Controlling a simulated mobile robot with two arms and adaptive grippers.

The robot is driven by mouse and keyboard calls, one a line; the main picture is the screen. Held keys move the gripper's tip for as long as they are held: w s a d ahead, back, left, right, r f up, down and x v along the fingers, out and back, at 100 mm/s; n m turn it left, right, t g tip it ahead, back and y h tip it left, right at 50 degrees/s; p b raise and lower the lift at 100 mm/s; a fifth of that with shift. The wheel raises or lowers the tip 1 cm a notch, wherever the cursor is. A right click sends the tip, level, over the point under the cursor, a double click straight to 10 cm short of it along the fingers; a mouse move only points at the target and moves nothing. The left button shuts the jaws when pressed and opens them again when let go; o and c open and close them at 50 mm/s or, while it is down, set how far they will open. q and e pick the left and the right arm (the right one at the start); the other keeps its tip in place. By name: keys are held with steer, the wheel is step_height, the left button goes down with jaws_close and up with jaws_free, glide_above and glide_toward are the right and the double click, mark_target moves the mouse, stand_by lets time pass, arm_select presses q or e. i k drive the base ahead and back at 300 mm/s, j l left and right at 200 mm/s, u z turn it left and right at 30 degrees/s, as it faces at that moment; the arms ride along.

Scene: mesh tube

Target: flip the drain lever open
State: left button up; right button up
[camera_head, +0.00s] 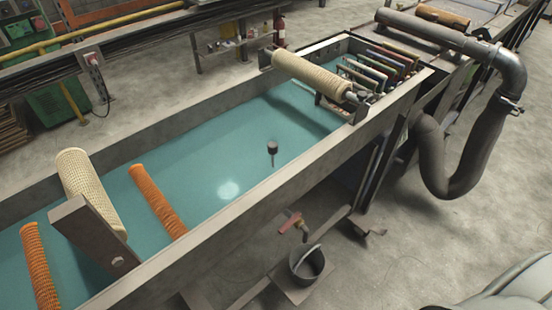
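A red lever (289,222) on a small metal valve sits low outside the near long wall of the tank (250,205). I take it to be the drain lever; it is too small to tell its exact setting. A dark bucket (307,262) with a raised handle stands just below and to the right of it. The tank holds teal liquid (205,150). Neither of my grippers is in view. A pale rounded shape, which may be part of my own body, shows at the bottom right corner.
A cream mesh roll (312,75) lies across the tank's far end, beside a rack of coloured slats (380,68). Another cream roll (90,190) and orange mesh tubes (158,200) are at the near end. A thick bent pipe (460,170) hangs at right. The right floor is clear.

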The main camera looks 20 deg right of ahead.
mark_target(284, 229)
steer(key=z, duration=0.75)
